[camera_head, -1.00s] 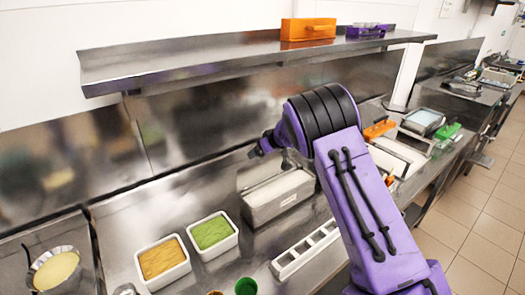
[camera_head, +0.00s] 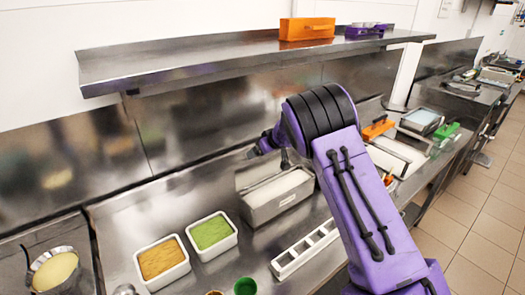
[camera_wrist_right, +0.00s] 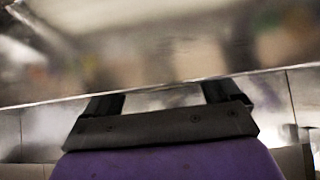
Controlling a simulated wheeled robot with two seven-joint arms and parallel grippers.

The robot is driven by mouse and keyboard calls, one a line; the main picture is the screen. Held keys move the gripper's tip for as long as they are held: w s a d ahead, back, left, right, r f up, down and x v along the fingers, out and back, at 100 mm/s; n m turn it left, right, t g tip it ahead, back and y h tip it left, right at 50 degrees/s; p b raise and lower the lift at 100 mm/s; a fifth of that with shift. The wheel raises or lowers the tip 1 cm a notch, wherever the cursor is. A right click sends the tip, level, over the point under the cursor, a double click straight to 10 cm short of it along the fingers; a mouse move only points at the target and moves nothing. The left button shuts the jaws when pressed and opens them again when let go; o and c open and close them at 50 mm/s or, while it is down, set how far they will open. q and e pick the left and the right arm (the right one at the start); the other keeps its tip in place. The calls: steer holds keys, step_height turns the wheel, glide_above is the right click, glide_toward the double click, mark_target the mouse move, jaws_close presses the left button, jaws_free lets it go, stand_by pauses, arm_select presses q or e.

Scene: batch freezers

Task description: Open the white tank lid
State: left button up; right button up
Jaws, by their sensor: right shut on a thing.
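The steel tank (camera_head: 286,206) with white contents stands on the counter in the middle of the head view. Its steel lid (camera_head: 250,176) is raised at the tank's back, so the white contents show; part of the lid is hidden by my right arm. My right gripper (camera_head: 254,153) is above the tank's back, close to the lid's top. In the right wrist view, both fingers of my right gripper (camera_wrist_right: 163,97) meet the edge of a blurred shiny steel sheet (camera_wrist_right: 190,60), which looks like the lid, and are shut on it. My left gripper is not in view.
Tubs of orange (camera_head: 162,259) and green (camera_head: 212,232) stand left of the tank. A white divided holder (camera_head: 304,250) lies in front. A steel shelf (camera_head: 200,62) with an orange box (camera_head: 307,28) overhangs the back. A pot (camera_head: 55,271) stands at lower left.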

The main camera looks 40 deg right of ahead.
steer(key=shift+s+a+f, duration=0.15)
steer(key=shift+s+f, duration=0.05)
steer(key=shift+f, duration=0.35)
steer(key=o, duration=1.1)
steer(key=shift+o, duration=0.6)
steer(key=shift+w, duration=0.15)
steer(key=shift+s+r, duration=0.25)
steer(key=shift+r, duration=0.2)
steer(key=b+v, duration=0.2)
steer(key=v, duration=0.7)
steer(key=shift+s+r, duration=0.2)
